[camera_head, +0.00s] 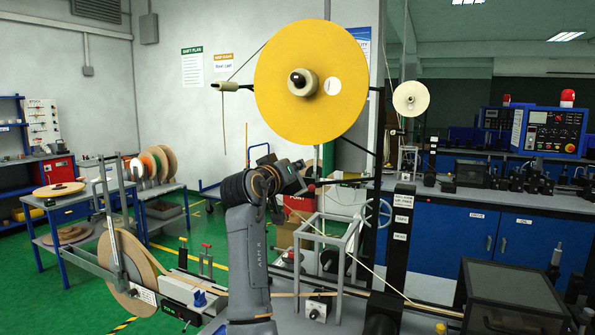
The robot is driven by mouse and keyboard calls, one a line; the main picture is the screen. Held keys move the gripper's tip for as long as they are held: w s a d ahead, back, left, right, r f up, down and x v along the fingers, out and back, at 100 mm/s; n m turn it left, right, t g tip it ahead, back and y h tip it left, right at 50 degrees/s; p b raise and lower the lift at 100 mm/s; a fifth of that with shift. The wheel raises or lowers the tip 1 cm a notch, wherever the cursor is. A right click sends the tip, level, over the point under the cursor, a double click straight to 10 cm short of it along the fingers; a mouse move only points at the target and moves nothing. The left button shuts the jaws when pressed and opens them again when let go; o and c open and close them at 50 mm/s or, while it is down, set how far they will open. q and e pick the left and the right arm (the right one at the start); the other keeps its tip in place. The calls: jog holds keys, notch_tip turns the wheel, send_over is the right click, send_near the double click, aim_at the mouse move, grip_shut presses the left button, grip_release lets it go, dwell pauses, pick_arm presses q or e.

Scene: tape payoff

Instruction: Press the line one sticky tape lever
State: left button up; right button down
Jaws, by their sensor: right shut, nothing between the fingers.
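A large yellow tape reel (285,95) hangs upright on a spindle at the upper middle, with a white round label. My right arm rises from the bottom middle and bends at the top. My right gripper (308,184) is shut and empty, small and partly hidden by the wrist. It is below the reel and above a grey metal frame (325,233). I cannot tell which part is the sticky tape lever. My left gripper is out of view.
A large brown disc (122,262) stands at the lower left. A black post (397,245) and a dark box (512,293) are right of my arm. A blue control panel (550,131) with a red lamp is farther back.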

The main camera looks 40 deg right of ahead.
pick_arm(q)
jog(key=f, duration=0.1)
jog(key=b, duration=0.1)
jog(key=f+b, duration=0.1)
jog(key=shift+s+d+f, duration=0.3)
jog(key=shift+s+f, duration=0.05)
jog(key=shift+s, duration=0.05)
pick_arm(e)
jog(key=v, duration=0.7)
jog(key=shift+s+a, duration=0.25)
jog(key=shift+s, duration=0.25)
jog(key=shift+f, duration=0.1)
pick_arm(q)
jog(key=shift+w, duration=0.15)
